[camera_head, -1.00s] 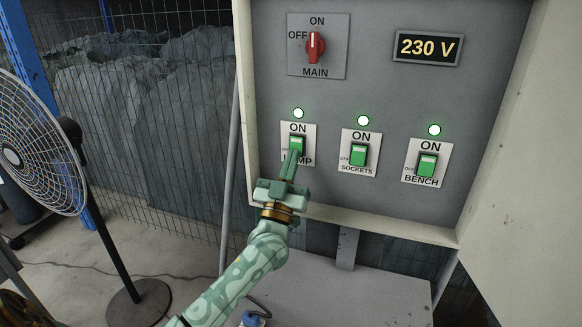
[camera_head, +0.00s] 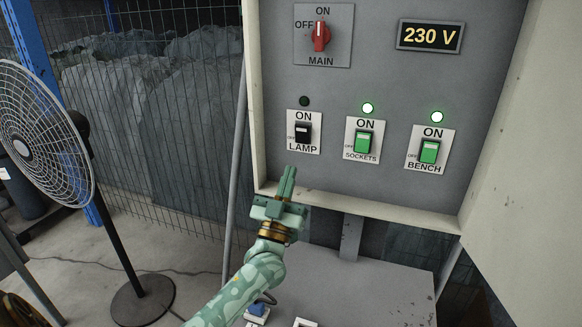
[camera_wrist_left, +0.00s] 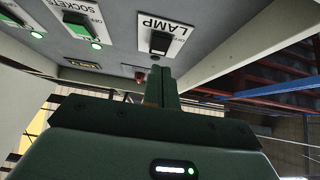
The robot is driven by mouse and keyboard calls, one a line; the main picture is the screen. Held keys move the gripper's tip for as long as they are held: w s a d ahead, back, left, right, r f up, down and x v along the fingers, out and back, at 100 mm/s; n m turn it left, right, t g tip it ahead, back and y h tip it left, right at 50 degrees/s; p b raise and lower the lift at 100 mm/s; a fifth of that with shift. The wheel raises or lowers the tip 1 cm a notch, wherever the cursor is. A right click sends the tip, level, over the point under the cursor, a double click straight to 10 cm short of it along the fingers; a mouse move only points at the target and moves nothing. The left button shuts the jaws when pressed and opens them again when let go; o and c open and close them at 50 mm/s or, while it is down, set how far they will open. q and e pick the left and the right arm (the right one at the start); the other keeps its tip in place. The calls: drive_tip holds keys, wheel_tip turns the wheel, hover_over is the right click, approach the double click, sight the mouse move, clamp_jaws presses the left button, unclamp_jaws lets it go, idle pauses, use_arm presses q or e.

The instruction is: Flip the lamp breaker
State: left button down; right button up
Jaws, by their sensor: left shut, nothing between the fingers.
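The lamp breaker (camera_head: 303,133) is a dark switch on a white plate marked LAMP, at the left of the lower row in the head view. The small light (camera_head: 304,101) above it is dark. In the left wrist view the lamp breaker (camera_wrist_left: 160,42) shows as a black rocker just beyond the fingertips. My left gripper (camera_head: 290,170) is shut and empty, its fingers pointing up, below the lamp plate and apart from it. It also shows in the left wrist view (camera_wrist_left: 161,72). My right gripper is in neither view.
The sockets breaker (camera_head: 363,142) and bench breaker (camera_head: 429,151) are green with lit lights. Above are the red main knob (camera_head: 320,36) and a 230 V display (camera_head: 431,36). The panel's cabinet lip (camera_head: 345,210) juts out below. A fan (camera_head: 40,140) stands at the left.

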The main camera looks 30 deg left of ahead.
use_arm(q)
drive_tip(key=b+v, duration=0.1)
drive_tip(key=v, duration=0.5)
drive_tip(key=shift+w+f, duration=0.3)
drive_tip(key=shift+f, duration=0.1)
